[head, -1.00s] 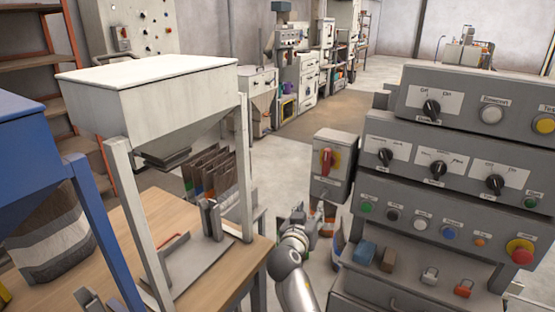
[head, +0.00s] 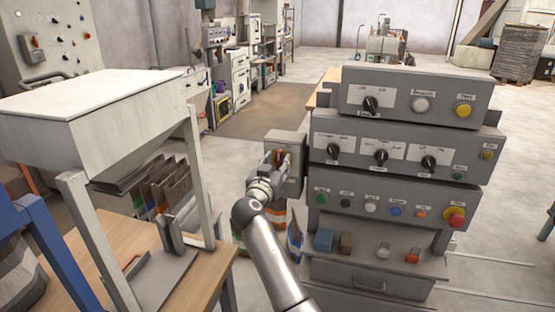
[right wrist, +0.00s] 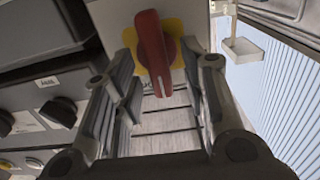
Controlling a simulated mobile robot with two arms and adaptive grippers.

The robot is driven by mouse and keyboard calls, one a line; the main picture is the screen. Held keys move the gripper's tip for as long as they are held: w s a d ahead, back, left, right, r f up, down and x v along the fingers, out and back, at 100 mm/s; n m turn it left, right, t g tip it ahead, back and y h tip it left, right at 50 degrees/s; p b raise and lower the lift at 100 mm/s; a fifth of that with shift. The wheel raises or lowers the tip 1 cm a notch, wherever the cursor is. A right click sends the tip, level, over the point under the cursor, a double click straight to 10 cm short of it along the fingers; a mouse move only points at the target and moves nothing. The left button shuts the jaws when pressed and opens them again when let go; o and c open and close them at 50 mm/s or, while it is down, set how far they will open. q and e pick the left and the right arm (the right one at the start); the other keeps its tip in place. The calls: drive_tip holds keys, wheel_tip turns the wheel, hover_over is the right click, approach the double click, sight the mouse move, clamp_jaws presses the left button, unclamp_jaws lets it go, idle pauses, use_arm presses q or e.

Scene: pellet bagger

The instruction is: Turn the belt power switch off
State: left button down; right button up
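A red rotary switch handle on a yellow plate (right wrist: 150,45) is on the front of a grey box (head: 290,150), left of the control panel. I cannot read a label naming it as the belt power switch. In the right wrist view the handle stands nearly upright, tilted slightly. My right gripper (head: 277,172) is in front of the box and partly covers the handle in the head view. In the right wrist view its two fingers (right wrist: 165,75) are apart, with the handle beyond and between them. I cannot tell whether they touch it. My left gripper is not in view.
The grey control panel (head: 400,185), with black knobs, several buttons and a red emergency stop (head: 455,216), stands close on the right. A white hopper (head: 90,110) and a wooden table (head: 205,272) are on the left. Open floor lies behind.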

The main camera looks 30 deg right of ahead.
drive_tip(key=shift+w+d, duration=0.35)
drive_tip(key=shift+d, duration=0.15)
clamp_jaws()
